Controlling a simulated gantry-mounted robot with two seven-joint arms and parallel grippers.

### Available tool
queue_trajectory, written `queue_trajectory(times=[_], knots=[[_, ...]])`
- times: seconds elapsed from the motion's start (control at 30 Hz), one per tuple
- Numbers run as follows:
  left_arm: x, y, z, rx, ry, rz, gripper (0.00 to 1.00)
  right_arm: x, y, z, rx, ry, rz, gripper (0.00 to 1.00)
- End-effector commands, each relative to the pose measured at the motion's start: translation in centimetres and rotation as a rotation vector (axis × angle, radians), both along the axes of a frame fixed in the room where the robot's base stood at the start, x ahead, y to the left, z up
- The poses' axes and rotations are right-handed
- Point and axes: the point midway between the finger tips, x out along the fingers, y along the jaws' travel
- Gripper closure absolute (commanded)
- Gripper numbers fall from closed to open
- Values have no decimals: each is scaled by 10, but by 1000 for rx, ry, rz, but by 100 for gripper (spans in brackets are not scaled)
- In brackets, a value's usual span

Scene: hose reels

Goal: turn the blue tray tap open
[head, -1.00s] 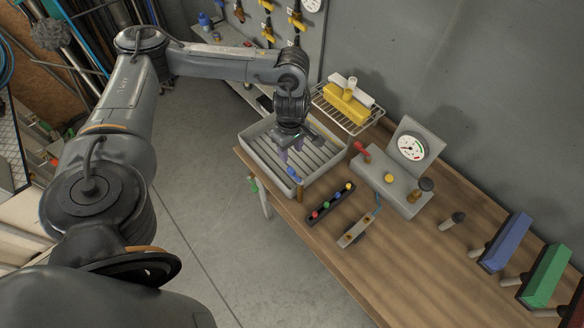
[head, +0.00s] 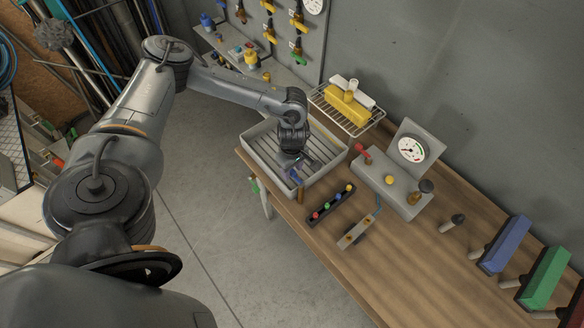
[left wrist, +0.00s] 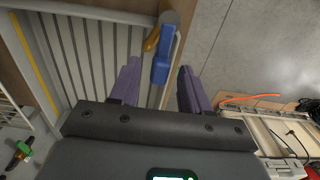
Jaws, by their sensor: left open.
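The blue tray tap (left wrist: 161,68) shows in the left wrist view as a blue lever beside a brass-coloured fitting (left wrist: 152,40) at the edge of the grey ribbed tray (left wrist: 62,50). In the head view the tray (head: 256,160) sits at the table's left end, and the blue tap (head: 295,177) is at its near side, partly hidden by my gripper. My left gripper (head: 298,168) is over the tray's near side. Its two purple fingers (left wrist: 158,88) are open, with the blue lever ahead and between them in the picture; I see no contact. My right gripper is not in view.
A strip with coloured knobs (head: 331,205) and a small plate (head: 357,232) lie right of the tray. A grey gauge box (head: 390,183) with a red lever stands behind them. A wire rack (head: 345,110) holds a yellow block.

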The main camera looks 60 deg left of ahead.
Motion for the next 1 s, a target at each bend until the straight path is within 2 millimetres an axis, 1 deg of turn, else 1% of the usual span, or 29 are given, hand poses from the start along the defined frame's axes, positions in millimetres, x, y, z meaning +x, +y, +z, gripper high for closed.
queue_trajectory(times=[0.13,0.43,0.73,0.87,1.0], knots=[[0,0,0,0,0,0,53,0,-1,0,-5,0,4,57],[0,0,0,0,0,0,99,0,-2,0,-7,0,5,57],[-1,0,1,0,1,16,100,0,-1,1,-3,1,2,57],[-3,-1,1,1,1,57,100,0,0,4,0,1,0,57],[-8,-2,2,0,2,136,100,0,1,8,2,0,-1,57]])
